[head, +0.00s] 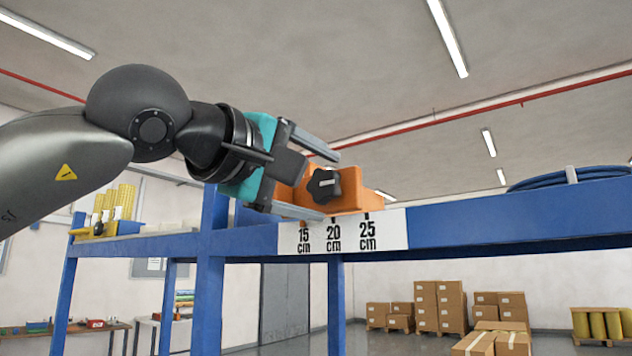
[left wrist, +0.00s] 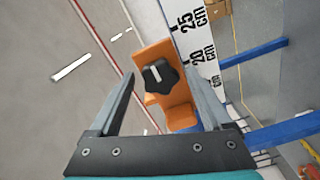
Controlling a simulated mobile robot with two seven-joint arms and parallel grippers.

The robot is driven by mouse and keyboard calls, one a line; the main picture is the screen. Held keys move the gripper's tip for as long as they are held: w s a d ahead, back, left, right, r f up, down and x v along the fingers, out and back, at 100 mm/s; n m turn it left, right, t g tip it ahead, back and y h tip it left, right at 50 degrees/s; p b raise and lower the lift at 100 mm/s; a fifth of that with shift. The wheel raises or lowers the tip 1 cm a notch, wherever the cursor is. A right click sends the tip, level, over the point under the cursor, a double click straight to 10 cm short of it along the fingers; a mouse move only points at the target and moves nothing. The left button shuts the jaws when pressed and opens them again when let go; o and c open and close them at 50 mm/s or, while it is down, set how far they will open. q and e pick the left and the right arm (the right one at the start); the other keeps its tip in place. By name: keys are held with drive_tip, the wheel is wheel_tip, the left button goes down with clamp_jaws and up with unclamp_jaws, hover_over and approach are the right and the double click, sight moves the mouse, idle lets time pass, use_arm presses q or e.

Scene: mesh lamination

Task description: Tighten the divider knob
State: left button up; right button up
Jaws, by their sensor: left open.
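The divider knob (head: 324,186) is a black lobed knob on the front of the orange divider block (head: 352,196). The block sits on the blue rack beam above a white scale marked 15, 20 and 25 cm. My left gripper (head: 332,187) is open, with one finger above the knob and one below it in the head view. In the left wrist view the knob (left wrist: 161,77) lies ahead, between the two spread fingers and near their tips. I see no contact between fingers and knob. My right gripper is not in view.
The blue beam (head: 480,228) runs across under the block, with the white scale plate (head: 389,229) on its front. A coiled blue hose (head: 570,177) lies on the beam at right. Cardboard boxes (head: 438,305) stand far behind. The space in front of the beam at right is clear.

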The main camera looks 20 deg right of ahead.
use_arm(q)
drive_tip(key=b+v, duration=0.4)
drive_tip(key=v, duration=1.1)
